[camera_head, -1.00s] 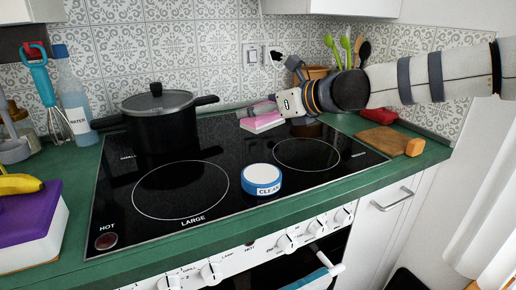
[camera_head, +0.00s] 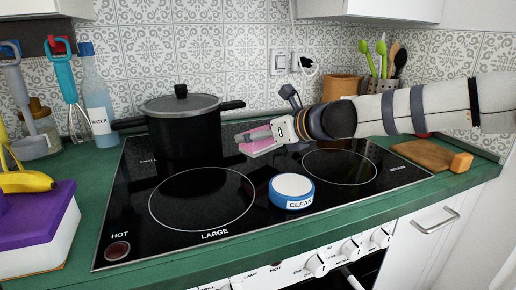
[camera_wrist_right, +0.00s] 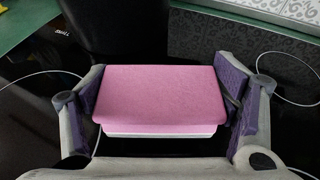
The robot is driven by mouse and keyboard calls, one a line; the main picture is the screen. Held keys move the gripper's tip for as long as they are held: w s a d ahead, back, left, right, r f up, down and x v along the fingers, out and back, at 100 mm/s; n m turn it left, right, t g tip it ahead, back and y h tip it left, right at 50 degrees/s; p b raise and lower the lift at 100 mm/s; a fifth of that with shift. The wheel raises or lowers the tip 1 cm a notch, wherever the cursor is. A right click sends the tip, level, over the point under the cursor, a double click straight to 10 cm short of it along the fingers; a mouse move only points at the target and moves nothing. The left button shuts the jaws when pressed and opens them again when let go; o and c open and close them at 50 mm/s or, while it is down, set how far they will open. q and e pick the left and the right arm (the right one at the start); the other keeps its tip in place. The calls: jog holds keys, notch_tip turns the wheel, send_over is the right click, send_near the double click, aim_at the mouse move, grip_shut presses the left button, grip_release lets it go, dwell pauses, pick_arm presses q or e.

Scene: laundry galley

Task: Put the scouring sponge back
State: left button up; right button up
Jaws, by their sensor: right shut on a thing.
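The scouring sponge (camera_wrist_right: 160,92) is a pink block with a white layer underneath. In the right wrist view it sits between both finger pads, pink side up. My right gripper (camera_head: 257,142) is shut on it, over the back part of the black hob (camera_head: 262,225), right of the black pot. In the head view the sponge (camera_head: 256,134) is partly covered by the fingers. I cannot tell how high it is above the glass. My left gripper is not in view.
A lidded black pot (camera_head: 185,130) stands left of the sponge. A blue and white tub (camera_head: 292,189) marked CLEAN stands on the hob in front. A wooden board (camera_head: 425,154) and utensil pot (camera_head: 382,92) are at right. The front left of the hob is clear.

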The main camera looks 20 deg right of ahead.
jog(key=f, duration=0.2)
jog(key=f+b, duration=0.1)
jog(key=f, duration=0.1)
jog(key=shift+w+d, duration=0.1)
jog(key=shift+w, duration=0.1)
jog(key=shift+r, duration=0.25)
jog(key=shift+f, duration=0.15)
jog(key=o, duration=1.8)
jog(key=shift+c, duration=0.2)
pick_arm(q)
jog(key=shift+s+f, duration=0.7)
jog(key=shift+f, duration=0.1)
